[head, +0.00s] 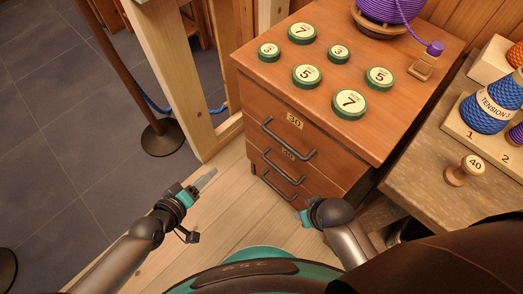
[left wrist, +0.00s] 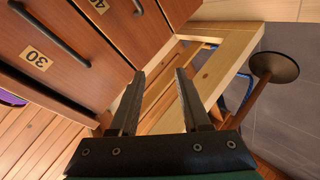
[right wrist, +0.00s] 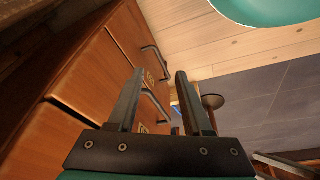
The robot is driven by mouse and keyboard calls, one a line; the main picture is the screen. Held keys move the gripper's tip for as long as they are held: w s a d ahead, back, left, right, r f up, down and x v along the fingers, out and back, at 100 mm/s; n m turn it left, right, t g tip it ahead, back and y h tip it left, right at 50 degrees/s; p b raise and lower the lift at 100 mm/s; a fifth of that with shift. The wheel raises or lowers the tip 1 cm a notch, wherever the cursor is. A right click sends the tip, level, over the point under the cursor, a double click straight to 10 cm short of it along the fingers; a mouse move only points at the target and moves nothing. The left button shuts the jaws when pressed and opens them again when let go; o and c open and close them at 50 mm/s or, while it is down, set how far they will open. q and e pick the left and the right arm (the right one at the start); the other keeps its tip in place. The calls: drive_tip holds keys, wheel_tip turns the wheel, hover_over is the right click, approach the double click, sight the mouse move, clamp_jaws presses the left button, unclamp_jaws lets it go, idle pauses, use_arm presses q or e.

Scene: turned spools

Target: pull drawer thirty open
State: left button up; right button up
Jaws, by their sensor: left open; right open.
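Drawer thirty (head: 270,108) is the top drawer of a brown wooden cabinet, with a "30" label (head: 295,120) and a dark bar handle (head: 288,140). It looks shut. In the left wrist view its label (left wrist: 36,60) and handle (left wrist: 52,32) show at upper left. My left gripper (head: 206,180) is open and empty, left of the cabinet front and apart from the handle. My right gripper (right wrist: 158,75) is open and empty, low near the cabinet front; its forearm partly hides it in the head view. Drawer fronts and handles (right wrist: 155,62) show beyond its fingers.
Lower drawers with handles (head: 283,169) sit below. Several green-rimmed number discs (head: 307,76) and a purple spool (head: 388,10) stand on the cabinet top. A bench (head: 420,180) with spools is at right. A wooden frame (head: 180,80) and post base (head: 162,137) stand left.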

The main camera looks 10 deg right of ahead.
use_arm(q)
drive_tip(key=d+r+n+h+b, duration=0.1)
drive_tip(key=d+r+h+b, duration=0.2)
drive_tip(key=d, duration=0.1)
drive_tip(key=n+h+b, duration=0.2)
drive_tip(key=h+b, duration=0.1)
drive_tip(key=b, duration=0.2)
approach(282, 141)
drive_tip(key=shift+f+b+x, duration=0.15)
drive_tip(key=shift+b+x, duration=0.15)
drive_tip(key=shift+x, duration=2.25)
drive_tip(key=shift+f+b+x, duration=0.2)
drive_tip(key=shift+b+x, duration=0.1)
drive_tip(key=shift+x, duration=2.25)
use_arm(e)
drive_tip(key=w+a+r+t+y, duration=0.1)
drive_tip(key=w+a+r+t, duration=0.1)
drive_tip(key=r, duration=0.5)
drive_tip(key=shift+w+a+r+t, duration=0.15)
drive_tip(key=shift+w+r+t, duration=0.15)
drive_tip(key=shift+w+t, duration=0.5)
use_arm(q)
drive_tip(key=shift+a, duration=0.1)
clamp_jaws()
